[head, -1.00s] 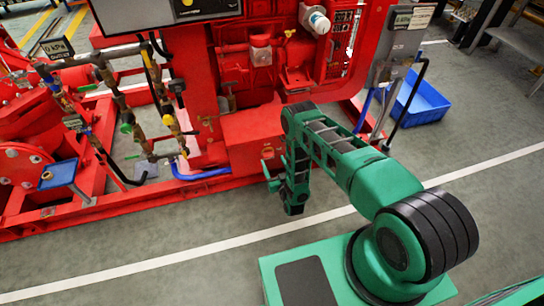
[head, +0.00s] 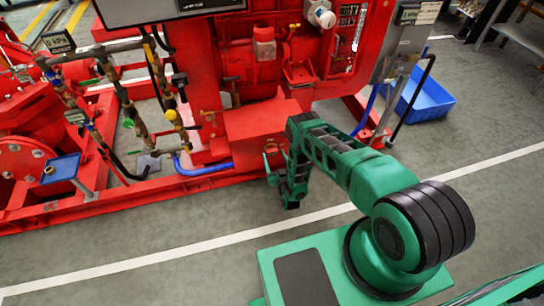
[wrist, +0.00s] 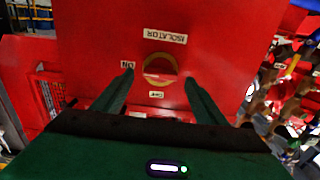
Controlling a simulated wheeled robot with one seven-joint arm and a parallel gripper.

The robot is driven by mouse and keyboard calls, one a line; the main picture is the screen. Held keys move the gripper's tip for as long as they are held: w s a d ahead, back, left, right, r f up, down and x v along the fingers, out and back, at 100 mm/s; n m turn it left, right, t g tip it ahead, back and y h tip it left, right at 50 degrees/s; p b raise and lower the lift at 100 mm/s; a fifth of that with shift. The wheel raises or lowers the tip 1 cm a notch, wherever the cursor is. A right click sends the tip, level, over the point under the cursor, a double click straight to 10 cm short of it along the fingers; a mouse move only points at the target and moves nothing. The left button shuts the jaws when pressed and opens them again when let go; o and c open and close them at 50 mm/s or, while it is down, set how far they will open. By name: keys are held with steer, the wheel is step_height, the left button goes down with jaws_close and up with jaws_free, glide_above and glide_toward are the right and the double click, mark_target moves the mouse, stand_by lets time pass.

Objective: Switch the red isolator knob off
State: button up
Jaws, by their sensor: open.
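The red isolator knob (wrist: 160,70) sits in a yellow ring on a red panel in the wrist view. The labels read upside down: ISOLATOR above the ring, ON to its left, and one that looks like OFF below. A pale line crosses the knob sideways; its exact setting is hard to tell. My gripper (wrist: 160,87) is open and empty, its two dark green fingers on either side of the knob in the picture, with no clear contact.
The red pumpset frame with pipes, valves and blue hose (head: 203,171) lies left of the box. A grey control post (head: 400,60) and blue bin (head: 425,97) stand to the right. The grey floor in front is clear, with a white line.

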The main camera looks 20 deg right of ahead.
steer(key=shift+w, duration=0.85)
